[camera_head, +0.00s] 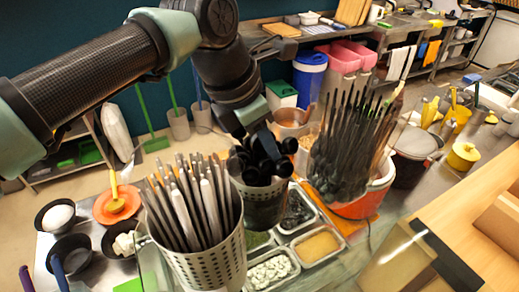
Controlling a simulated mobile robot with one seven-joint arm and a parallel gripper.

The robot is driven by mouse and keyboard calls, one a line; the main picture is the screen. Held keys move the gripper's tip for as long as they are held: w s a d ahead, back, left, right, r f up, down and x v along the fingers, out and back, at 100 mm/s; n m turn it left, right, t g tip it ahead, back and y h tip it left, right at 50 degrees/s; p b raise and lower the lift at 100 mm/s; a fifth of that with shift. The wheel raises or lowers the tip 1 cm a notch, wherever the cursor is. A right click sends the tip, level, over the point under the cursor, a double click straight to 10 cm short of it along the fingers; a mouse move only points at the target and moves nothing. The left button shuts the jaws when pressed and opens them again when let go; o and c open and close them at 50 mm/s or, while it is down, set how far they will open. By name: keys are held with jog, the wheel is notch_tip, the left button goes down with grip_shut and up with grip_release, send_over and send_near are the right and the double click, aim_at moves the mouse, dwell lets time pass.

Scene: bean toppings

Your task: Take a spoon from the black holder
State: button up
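A dark perforated holder (262,208) stands in the middle of the counter. Black rounded spoon heads (262,160) crowd out of its top. My gripper (256,134) is just above and behind these spoon heads, pointing down at the holder. The gripper's dark fingers merge with the black spoons, so I cannot tell whether they are open, shut or touching a spoon.
A silver perforated holder (205,260) full of long handles stands in front left. A white and orange bucket (370,195) packed with tall dark utensils stands close on the right. Food trays (318,245) lie below, and bowls (72,252) sit at the left.

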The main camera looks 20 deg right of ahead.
grip_shut()
jog(key=shift+r, duration=0.15)
